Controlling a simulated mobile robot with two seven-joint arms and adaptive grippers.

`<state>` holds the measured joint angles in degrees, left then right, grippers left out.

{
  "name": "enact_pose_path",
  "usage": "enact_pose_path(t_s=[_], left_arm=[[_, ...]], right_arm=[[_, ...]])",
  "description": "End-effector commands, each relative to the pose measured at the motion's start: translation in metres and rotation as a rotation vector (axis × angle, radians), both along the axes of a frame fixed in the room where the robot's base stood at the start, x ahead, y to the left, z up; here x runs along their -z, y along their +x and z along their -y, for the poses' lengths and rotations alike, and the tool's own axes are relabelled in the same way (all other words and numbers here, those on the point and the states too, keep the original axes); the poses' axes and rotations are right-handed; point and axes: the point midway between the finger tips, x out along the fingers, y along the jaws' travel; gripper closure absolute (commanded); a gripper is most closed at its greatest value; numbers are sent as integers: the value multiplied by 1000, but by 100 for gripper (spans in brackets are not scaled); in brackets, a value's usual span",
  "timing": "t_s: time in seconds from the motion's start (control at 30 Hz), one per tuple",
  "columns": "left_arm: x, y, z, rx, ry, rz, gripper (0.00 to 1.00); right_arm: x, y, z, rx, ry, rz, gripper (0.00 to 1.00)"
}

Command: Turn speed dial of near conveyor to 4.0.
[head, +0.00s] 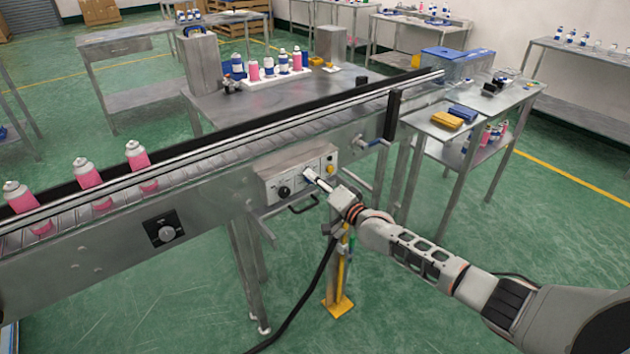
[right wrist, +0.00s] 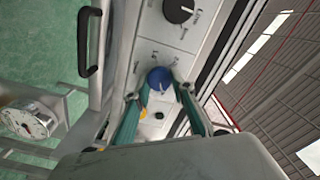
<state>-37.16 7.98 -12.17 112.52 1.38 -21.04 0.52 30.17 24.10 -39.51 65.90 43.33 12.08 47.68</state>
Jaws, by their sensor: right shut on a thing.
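The near conveyor (head: 205,220) runs diagonally across the head view, with a grey control box (head: 268,187) on its side. The box has a black dial (head: 284,191), seen also in the right wrist view (right wrist: 179,10). A blue dial (right wrist: 159,77) sits beside it on the same panel. My right gripper (head: 314,176) is at the box front, its fingers (right wrist: 159,90) shut on the blue dial, one on each side. In the head view the gripper mostly covers the blue dial. The scale markings are too small to read. My left gripper is not in view.
A separate black-plated dial (head: 166,232) is on the conveyor side. Pink cans (head: 88,173) stand on the belt at left. A black handle (right wrist: 90,42) juts out near the panel.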

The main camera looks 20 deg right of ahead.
Motion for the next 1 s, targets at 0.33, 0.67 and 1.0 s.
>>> enact_pose_path(t_s=[0.33, 0.67, 1.0], left_arm=[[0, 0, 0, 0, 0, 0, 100], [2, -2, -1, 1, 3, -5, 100], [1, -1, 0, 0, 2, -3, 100]], right_arm=[[1, 0, 0, -1, -2, -1, 59], [1, -7, 2, 0, 0, -2, 59], [2, -59, 21, -1, -1, -3, 59]])
